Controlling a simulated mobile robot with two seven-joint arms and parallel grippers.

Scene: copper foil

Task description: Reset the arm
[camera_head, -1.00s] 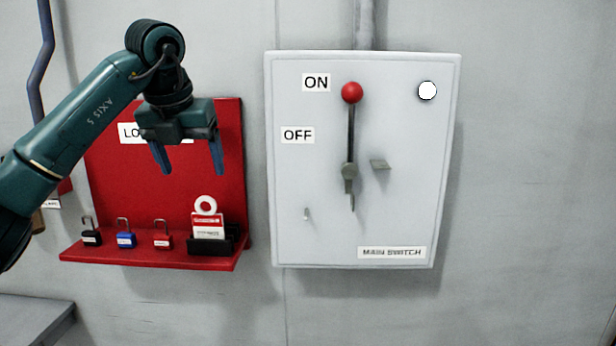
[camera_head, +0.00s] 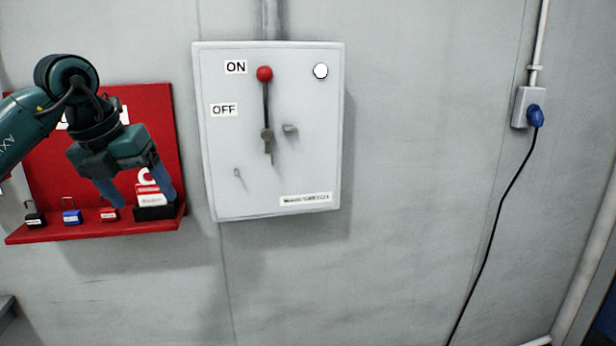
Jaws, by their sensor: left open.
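My left gripper (camera_head: 143,198) is open and empty, at the left of the picture. Its two blue fingers point down in front of the red lockout board (camera_head: 155,108) and partly cover it. My left arm (camera_head: 28,122) comes in from the left edge. My right gripper is not in view.
A grey main switch box (camera_head: 308,148) is on the wall right of the gripper, its red-knobbed lever (camera_head: 265,75) up at ON. A black padlock (camera_head: 35,219), blue padlock (camera_head: 72,216), red padlock (camera_head: 109,214) and tags (camera_head: 150,194) sit on the shelf. A blue plug (camera_head: 536,115) is at right.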

